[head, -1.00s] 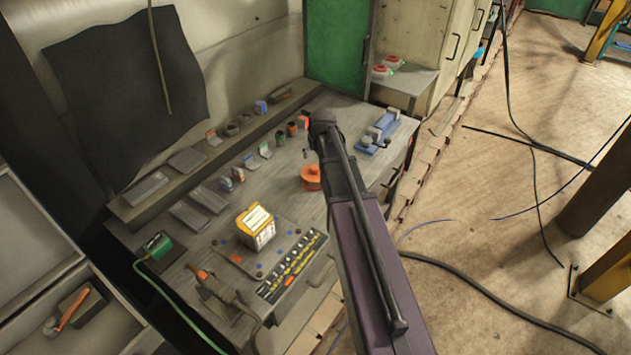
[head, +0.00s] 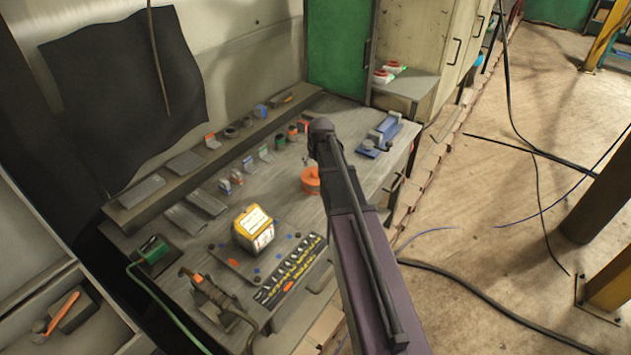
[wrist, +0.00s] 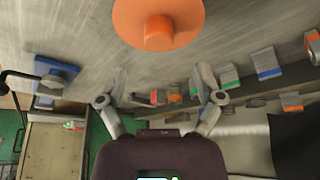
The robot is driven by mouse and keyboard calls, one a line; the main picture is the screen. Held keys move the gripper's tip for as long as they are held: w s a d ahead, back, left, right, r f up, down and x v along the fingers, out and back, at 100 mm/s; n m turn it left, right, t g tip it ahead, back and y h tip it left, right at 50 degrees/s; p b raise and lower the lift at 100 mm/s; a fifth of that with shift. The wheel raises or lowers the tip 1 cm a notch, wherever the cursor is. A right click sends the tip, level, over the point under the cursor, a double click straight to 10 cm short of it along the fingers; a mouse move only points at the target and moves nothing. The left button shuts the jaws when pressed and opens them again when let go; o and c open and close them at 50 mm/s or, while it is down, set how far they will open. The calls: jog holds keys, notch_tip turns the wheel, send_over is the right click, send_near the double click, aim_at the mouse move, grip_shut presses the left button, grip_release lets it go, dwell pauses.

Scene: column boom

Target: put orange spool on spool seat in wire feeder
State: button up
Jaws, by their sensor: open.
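The orange spool (head: 310,181) stands on the workbench, partly hidden behind my arm in the head view. In the wrist view the orange spool (wrist: 158,22) is at the top centre, with its round flange and hub showing. My gripper (wrist: 162,73) is open, its two fingers apart and empty, with the spool beyond the fingertips and not touching them. In the head view my arm hides the fingers. A blue-based device (head: 378,136), which looks like the wire feeder, sits at the bench's right end. It also shows in the wrist view (wrist: 58,76). Its spool seat is too small to make out.
A yellow-and-white box (head: 253,230) and a rack of small parts (head: 290,270) are on the near bench. Several small items line the back shelf (head: 190,172). A torch-like tool (head: 210,296) lies at the front left. Bare bench (head: 285,205) surrounds the spool.

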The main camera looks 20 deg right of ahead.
aim_at(315, 170)
jog(key=f+b, duration=0.3)
jog(key=shift+w+d+f, duration=0.1)
jog(key=shift+w+f, duration=0.1)
jog(key=shift+b+x, duration=1)
jog(key=shift+b, duration=0.1)
jog(key=shift+r, duration=0.1)
grip_shut()
